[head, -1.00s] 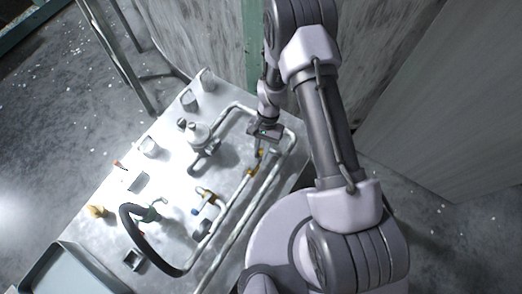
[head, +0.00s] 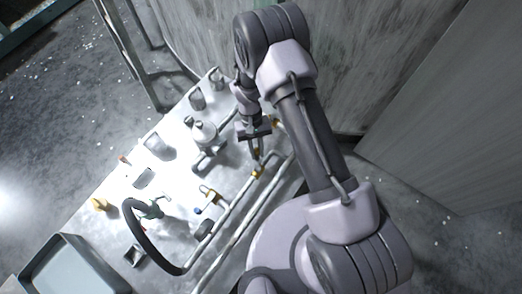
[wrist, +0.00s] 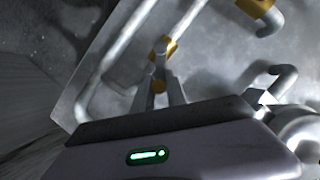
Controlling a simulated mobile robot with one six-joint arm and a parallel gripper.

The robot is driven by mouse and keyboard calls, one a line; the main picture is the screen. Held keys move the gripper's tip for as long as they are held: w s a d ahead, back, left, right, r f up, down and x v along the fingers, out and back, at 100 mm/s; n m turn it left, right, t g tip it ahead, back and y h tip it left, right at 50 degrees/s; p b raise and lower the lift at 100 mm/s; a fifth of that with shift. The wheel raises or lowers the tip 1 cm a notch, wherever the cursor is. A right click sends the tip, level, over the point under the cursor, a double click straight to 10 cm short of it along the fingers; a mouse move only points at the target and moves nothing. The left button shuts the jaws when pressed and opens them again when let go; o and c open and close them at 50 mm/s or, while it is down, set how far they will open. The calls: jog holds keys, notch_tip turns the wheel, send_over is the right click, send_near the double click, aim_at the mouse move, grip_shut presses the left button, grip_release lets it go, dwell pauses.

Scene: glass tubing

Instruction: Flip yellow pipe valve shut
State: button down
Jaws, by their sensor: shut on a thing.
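The yellow pipe valve (head: 257,173) sits on a metal pipe on the right side of the bench in the head view. In the wrist view its yellow body (wrist: 164,47) is on the pipe just beyond my fingertips. My gripper (head: 257,157) reaches down over the valve from behind. The rest of the handle is hard to make out.
Another yellow fitting with a blue end (head: 208,196) is left of the pipe. A black hose (head: 137,237) curves across the front. Jars and cups (head: 158,146) stand along the left edge. A grey tray (head: 72,268) lies at lower left. Parallel pipes run close by the valve.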

jog(key=a+n+h, duration=0.1)
jog(key=n, duration=0.1)
jog(key=shift+a+n, duration=0.2)
jog(key=shift+n, duration=0.2)
jog(key=n, duration=0.1)
jog(key=a+n+t, duration=0.1)
jog(key=shift+s+a+n+h, duration=0.1)
jog(key=shift+s+n+h, duration=0.25)
jog(key=shift+n+h, duration=0.05)
jog(key=shift+s+a+n+t+h+p, duration=0.2)
jog(key=shift+s+a+n+t, duration=0.1)
jog(key=shift+n, duration=0.45)
jog(key=shift+s+a+n+t+h+p, duration=0.15)
jog(key=shift+a+n+h, duration=0.1)
jog(key=shift+n, duration=0.55)
jog(key=shift+s+a+n+t+h+p, duration=0.15)
jog(key=shift+s+a+n+t, duration=0.15)
jog(key=shift+n, duration=0.45)
jog(key=c, duration=1.3)
grip_release()
jog(key=shift+c, duration=0.2)
